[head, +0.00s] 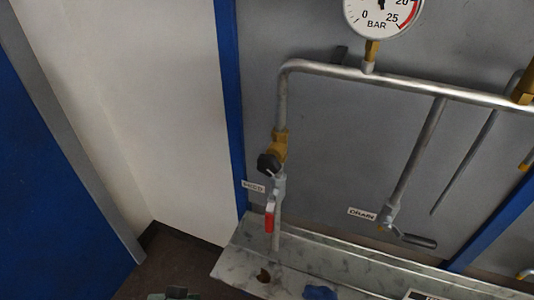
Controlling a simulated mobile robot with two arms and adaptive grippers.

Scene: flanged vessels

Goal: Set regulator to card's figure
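The regulator appears to be the brass body (280,140) with a black knob (268,163) on the left vertical pipe. A pressure gauge (383,18) marked BAR is cut off by the top edge. A grey-green part at the bottom left edge may be my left gripper, mostly out of frame. My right gripper is not in view.
A red-handled valve (269,217) hangs below the knob, beside a small label (253,187). A drain valve (392,222) with a grey lever sits right of it, by a DRAIN label (361,213). Below are a metal ledge (345,262) and a blue cloth-like thing (320,292).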

